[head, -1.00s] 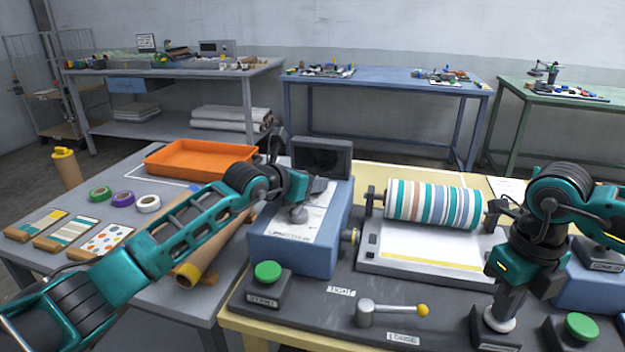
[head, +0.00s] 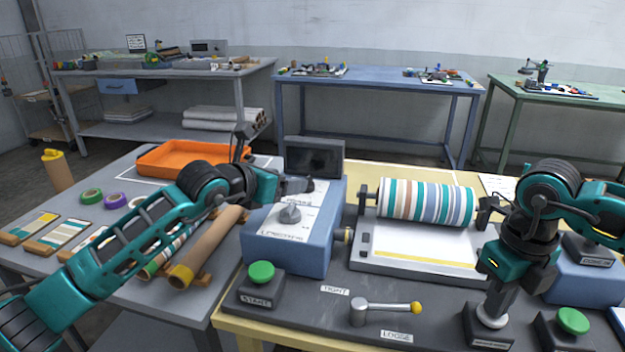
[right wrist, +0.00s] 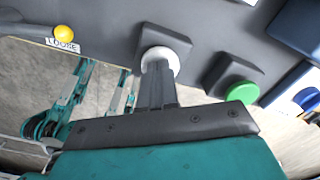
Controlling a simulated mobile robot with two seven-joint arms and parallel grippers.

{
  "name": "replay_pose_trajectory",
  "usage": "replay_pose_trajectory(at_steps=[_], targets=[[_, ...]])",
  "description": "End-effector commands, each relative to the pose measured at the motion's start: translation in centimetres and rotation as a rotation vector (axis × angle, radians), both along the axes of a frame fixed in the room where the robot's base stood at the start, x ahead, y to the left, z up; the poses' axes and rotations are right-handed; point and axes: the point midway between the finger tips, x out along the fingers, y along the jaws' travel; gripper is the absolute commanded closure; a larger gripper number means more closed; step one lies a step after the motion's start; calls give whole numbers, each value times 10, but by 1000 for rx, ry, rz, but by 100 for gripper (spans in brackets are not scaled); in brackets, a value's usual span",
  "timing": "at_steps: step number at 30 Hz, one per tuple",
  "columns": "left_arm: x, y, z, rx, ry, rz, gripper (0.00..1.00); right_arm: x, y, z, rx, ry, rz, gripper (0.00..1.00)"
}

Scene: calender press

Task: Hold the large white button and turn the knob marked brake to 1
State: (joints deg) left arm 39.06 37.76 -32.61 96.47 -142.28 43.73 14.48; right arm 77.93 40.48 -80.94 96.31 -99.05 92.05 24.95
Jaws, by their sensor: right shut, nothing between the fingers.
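The large white button (head: 492,318) sits on a dark block at the front right; it also shows in the right wrist view (right wrist: 163,55). My right gripper (head: 494,306) is shut, pointing down with its fingertips at the button's top, apparently touching it. The blue control box (head: 287,247) carries a grey knob (head: 290,214) and a dark knob (head: 308,185) on its sloped white face. The small lettering beside the knobs is hard to read, so I cannot confirm which is brake. My left gripper (head: 272,187) is beside the box's upper left, apart from the grey knob; its fingers are unclear.
A green start button (head: 261,272) stands in front of the box. A lever (head: 385,308) with a yellow tip lies between tight and loose labels. Another green button (head: 573,320) is right of the white one. A striped roller (head: 427,204) stands behind; cardboard tubes (head: 205,252) lie left.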

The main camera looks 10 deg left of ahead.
Motion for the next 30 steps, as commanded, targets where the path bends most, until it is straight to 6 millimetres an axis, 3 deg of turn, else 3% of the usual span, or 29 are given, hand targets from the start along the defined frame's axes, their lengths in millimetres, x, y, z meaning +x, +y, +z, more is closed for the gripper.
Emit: replay_pose_trajectory(at_steps=[6, 13, 24, 30], targets=[[-30, 12, 12, 0, 1, 0, 34, -3, 1, -6, -2, 14, 3, 100], [-44, 16, 18, -1, 1, -1, 34, -3, 1, -6, -2, 14, 3, 100], [-43, 17, 19, -1, 5, 2, 34, -3, 1, -6, -2, 14, 3, 100], [-20, 19, 16, 19, 89, 28, 34, -3, 1, -6, -2, 14, 3, 100]])
